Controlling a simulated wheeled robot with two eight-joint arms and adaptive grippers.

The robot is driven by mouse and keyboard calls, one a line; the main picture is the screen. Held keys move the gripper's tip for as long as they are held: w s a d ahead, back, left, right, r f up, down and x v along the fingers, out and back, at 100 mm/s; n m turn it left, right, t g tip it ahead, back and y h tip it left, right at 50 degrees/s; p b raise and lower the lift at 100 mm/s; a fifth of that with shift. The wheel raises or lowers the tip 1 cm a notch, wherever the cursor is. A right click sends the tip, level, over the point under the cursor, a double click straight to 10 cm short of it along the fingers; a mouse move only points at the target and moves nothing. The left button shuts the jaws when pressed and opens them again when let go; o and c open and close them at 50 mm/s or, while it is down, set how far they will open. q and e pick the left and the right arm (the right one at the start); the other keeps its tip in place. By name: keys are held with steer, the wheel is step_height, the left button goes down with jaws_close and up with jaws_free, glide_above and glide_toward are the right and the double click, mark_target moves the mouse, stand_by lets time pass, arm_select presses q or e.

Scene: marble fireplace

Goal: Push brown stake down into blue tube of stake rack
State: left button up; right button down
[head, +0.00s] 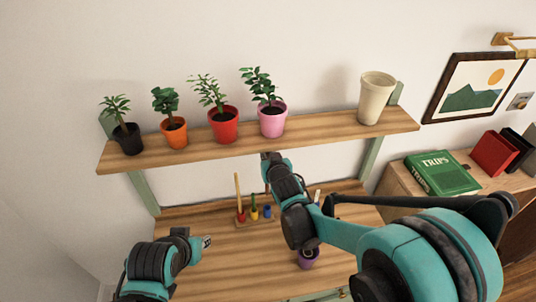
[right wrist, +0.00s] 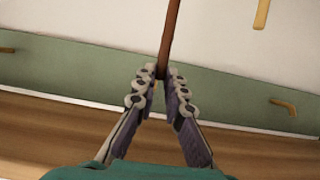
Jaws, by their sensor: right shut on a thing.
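The stake rack (head: 254,221) stands on the wooden bench, with a red tube (head: 240,216), a yellow tube (head: 254,213) and a blue tube (head: 267,211). A pale wooden stake (head: 238,188) stands upright in the red tube. My right gripper (right wrist: 161,76) is shut on the thin brown stake (right wrist: 171,35). In the head view my right arm hides most of the brown stake, and I cannot tell whether its lower end is in the blue tube. My left gripper (head: 207,241) is over the bench, left of the rack; its finger opening is too small to tell.
A shelf (head: 330,131) above the bench holds several potted plants and a cream vase (head: 375,98). A purple pot (head: 307,260) stands on the bench under my right arm. A green book (head: 441,174) lies on the cabinet at right. The bench is bare left of the rack.

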step_height(320, 180, down, 9)
steer(key=b, duration=0.7)
steer(key=shift+r+b, duration=0.2)
steer(key=shift+b, duration=0.2)
steer(key=shift+f, duration=0.25)
steer(key=shift+f+b, duration=0.35)
steer(key=shift+b, duration=0.2)
steer(key=shift+f, duration=0.1)
steer(key=shift+f+b, duration=0.5)
steer(key=shift+b, duration=0.1)
steer(key=shift+f, duration=0.25)
stand_by(0.3)
steer(key=shift+f+b, duration=0.4)
steer(key=shift+b, duration=0.2)
steer(key=shift+f, duration=0.15)
